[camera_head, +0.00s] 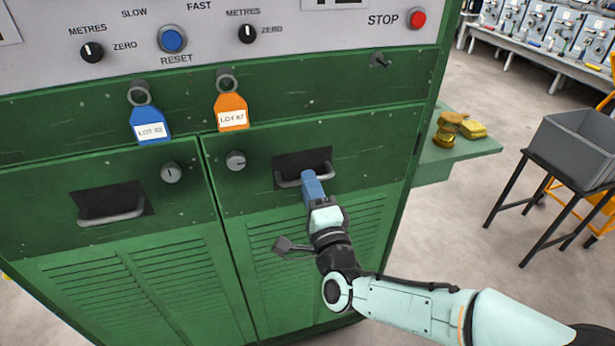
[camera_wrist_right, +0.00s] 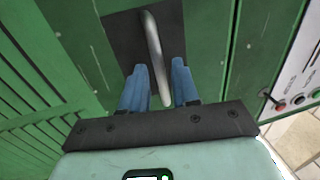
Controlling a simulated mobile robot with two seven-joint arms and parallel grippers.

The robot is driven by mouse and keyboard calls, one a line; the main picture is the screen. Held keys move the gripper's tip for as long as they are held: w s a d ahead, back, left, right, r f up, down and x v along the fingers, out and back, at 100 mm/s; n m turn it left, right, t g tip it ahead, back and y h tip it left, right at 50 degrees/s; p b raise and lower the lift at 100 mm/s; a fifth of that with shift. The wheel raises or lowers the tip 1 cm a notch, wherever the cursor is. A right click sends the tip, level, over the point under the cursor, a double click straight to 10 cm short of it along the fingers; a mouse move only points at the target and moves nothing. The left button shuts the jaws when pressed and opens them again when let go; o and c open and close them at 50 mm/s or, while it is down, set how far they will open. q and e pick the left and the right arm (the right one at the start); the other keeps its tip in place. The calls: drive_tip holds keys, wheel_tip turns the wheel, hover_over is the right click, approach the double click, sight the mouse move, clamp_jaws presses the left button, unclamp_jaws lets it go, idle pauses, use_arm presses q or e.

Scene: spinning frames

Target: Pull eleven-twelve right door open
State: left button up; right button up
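The green cabinet's right door (camera_head: 300,213) has louvres below and a dark recess with a metal bar handle (camera_head: 290,182). The door looks shut, level with the left door (camera_head: 120,250). In the right wrist view the handle (camera_wrist_right: 153,45) runs between the two blue fingers of my right gripper (camera_wrist_right: 160,82). The fingers stand apart on either side of the bar, with a gap showing on its left. My left gripper is not in view.
A round knob (camera_head: 236,160) sits left of the handle. A blue tag (camera_head: 150,122) and an orange tag (camera_head: 231,110) hang above the doors. A green side shelf (camera_head: 470,155) holds yellow bobbins. A grey bin (camera_head: 575,148) stands on a frame at right, with bare floor between.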

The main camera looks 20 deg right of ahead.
drive_tip(key=shift+w+r, duration=0.15)
drive_tip(key=shift+w, duration=1)
clamp_jaws()
drive_tip(key=shift+s, duration=0.1)
